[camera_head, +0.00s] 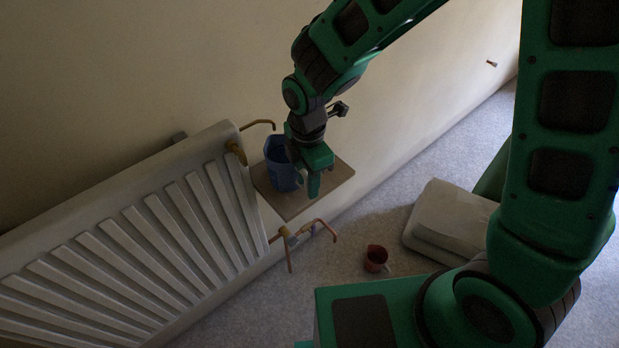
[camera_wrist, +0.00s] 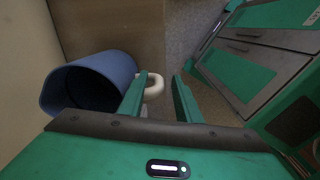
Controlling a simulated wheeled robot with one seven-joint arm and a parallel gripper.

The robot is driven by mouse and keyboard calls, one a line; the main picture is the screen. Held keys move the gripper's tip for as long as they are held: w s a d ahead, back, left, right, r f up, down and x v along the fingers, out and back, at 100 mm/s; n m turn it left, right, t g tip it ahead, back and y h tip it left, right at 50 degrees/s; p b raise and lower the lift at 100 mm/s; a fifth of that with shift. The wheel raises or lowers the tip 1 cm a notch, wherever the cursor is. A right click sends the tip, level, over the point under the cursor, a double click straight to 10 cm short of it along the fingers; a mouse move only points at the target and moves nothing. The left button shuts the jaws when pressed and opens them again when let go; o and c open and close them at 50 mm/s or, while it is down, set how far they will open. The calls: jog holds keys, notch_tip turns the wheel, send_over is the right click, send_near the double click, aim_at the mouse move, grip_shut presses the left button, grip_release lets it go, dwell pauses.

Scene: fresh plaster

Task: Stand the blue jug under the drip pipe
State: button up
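The blue jug (camera_head: 278,165) stands upright on a small wooden shelf (camera_head: 290,208) against the wall. In the wrist view the jug (camera_wrist: 95,77) is at the left, its dark mouth showing. A pale ring-shaped handle (camera_wrist: 154,88) sticks out from it towards the gap between my fingers. My gripper (camera_head: 312,182) is just right of the jug; in the wrist view its fingers (camera_wrist: 162,92) are apart, with the handle partly hidden by the left finger. A bent copper pipe (camera_head: 258,123) ends near the jug's rim in the picture; I cannot tell whether it is directly above.
A white radiator (camera_head: 140,240) fills the left, with a brass valve (camera_head: 236,150) at its top corner. Copper pipework (camera_head: 305,230) lies below the shelf. A red cup (camera_head: 375,259) and a pale bulky slab (camera_head: 450,218) are on the floor. A peg (camera_head: 491,63) sticks out of the wall.

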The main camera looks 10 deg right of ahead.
jog(key=shift+r, duration=0.1)
notch_tip(320, 180, up, 12)
dwell(0.5)
jog(key=s+d+r+m, duration=0.1)
jog(key=d+r+m, duration=0.1)
jog(key=d+m, duration=0.6)
jog(key=d+r+m, duration=0.2)
jog(key=d+m, duration=0.1)
jog(key=d, duration=0.8)
jog(key=s+d+m, duration=1.6)
jog(key=d+m, duration=0.1)
jog(key=m, duration=0.1)
jog(key=shift+f, duration=0.1)
